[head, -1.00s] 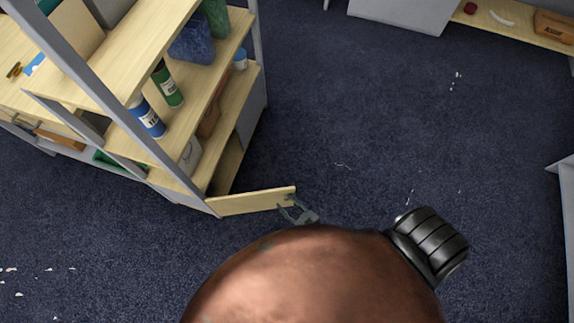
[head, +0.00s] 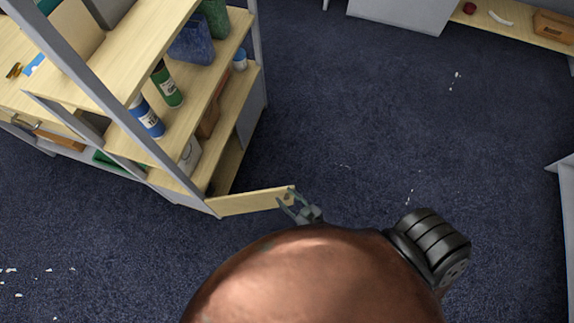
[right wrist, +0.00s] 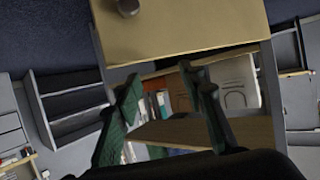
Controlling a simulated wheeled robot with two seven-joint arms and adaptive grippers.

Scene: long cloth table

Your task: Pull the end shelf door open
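The end shelf door (head: 245,203) is a low pale wood panel, standing open at the near end of the shelf unit, its free edge swung out to the right. In the right wrist view the door (right wrist: 185,25) fills the top, with a round dark knob (right wrist: 128,7) on its face. My right gripper (head: 291,204) is at the door's free edge, partly hidden by my own arm. Its two green fingers (right wrist: 162,82) are apart, with nothing seen held between them; whether they touch the door I cannot tell. My left gripper is not in view.
The shelf unit (head: 175,185) holds bottles, including a green bottle (head: 167,85) and a blue and white bottle (head: 147,118). The dark carpet right of the door is clear. A grey cabinet (head: 400,14) stands at the back, and another grey edge is at the far right.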

